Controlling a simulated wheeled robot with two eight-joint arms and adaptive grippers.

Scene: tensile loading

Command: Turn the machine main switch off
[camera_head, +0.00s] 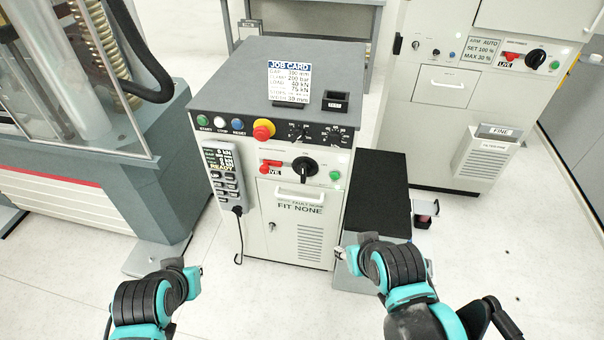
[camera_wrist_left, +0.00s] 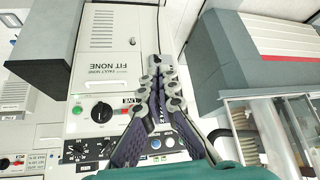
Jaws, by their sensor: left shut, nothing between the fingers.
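The control cabinet (camera_head: 250,213) stands in the middle of the head view.
A red-and-yellow emergency stop (camera_head: 264,129) and several buttons sit above the switch. A pendant (camera_head: 225,172) hangs on the cabinet's left edge. A black-topped box (camera_head: 381,190) stands at right. Another cabinet (camera_head: 470,100) carries a similar knob (camera_head: 535,58). The floor in front is clear.

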